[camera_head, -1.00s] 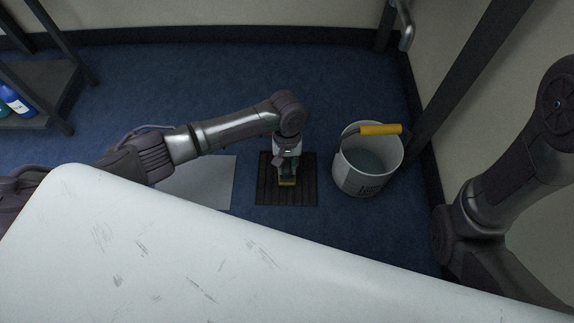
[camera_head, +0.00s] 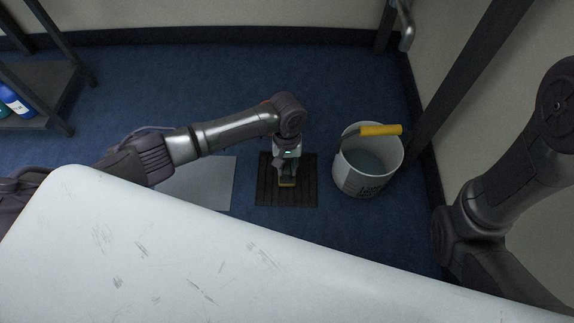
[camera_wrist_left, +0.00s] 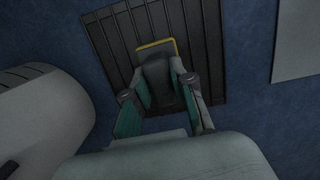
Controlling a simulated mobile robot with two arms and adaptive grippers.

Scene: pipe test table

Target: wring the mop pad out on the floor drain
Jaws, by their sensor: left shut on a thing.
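The floor drain (camera_head: 264,192) is a dark slatted square on the blue floor, left of the bucket. It also shows in the left wrist view (camera_wrist_left: 208,35). My left gripper (camera_head: 286,173) points down over the drain. In the left wrist view its fingers (camera_wrist_left: 160,82) are shut on the mop pad (camera_wrist_left: 157,66), a dark grey piece with a yellow edge. The yellow edge of the pad also shows in the head view (camera_head: 287,185). I cannot tell whether the pad touches the slats. My right gripper is out of view; only part of that arm shows at the right.
A white bucket (camera_head: 355,184) with a yellow grip stands right of the drain, near the wall. A pale flat sheet (camera_head: 213,182) lies left of the drain. A white table (camera_head: 200,250) fills the foreground. A dark shelf (camera_head: 45,85) with bottles stands at far left.

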